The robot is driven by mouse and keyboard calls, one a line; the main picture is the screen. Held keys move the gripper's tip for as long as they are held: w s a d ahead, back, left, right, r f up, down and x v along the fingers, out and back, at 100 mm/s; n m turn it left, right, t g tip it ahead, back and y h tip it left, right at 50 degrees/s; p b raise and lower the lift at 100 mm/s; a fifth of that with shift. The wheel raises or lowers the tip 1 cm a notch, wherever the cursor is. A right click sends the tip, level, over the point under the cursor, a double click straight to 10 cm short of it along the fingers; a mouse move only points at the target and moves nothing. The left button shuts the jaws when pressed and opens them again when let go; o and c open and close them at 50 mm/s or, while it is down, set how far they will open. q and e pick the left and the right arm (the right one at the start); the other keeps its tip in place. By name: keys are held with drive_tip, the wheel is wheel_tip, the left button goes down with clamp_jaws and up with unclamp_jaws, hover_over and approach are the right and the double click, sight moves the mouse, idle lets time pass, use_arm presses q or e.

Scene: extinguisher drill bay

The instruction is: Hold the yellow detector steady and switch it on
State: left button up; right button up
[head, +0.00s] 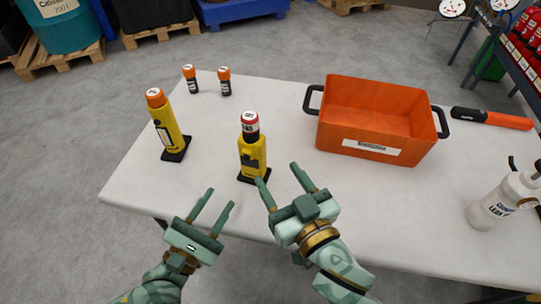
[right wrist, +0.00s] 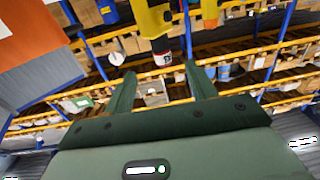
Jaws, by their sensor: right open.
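Two yellow devices stand upright on black bases on the white table. The middle yellow detector (head: 252,158) has a dark upper part and a red-and-white top; it also shows upside down in the right wrist view (right wrist: 151,18). The left yellow device (head: 168,127) has an orange cap. My left gripper (head: 223,197) is open and empty, in front and to the left of the middle detector, not touching it. My right gripper (head: 276,173) is open and empty, just to the right of that detector's lower part. No switch can be made out.
Two small dark bottles with orange caps (head: 224,82) stand at the back left. An orange crate (head: 375,115) is right of the middle detector. A black-and-orange tool (head: 492,118) and a white spray bottle (head: 500,200) are further right. The table is clear between the two yellow devices.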

sight(253, 136)
drive_tip(key=x, duration=1.5)
drive_tip(key=shift+w+a, duration=0.15)
drive_tip(key=shift+w, duration=0.15)
drive_tip(key=shift+c, duration=0.4)
drive_tip(key=c, duration=1)
drive_tip(key=o, duration=1.1)
drive_tip(key=shift+c, duration=0.2)
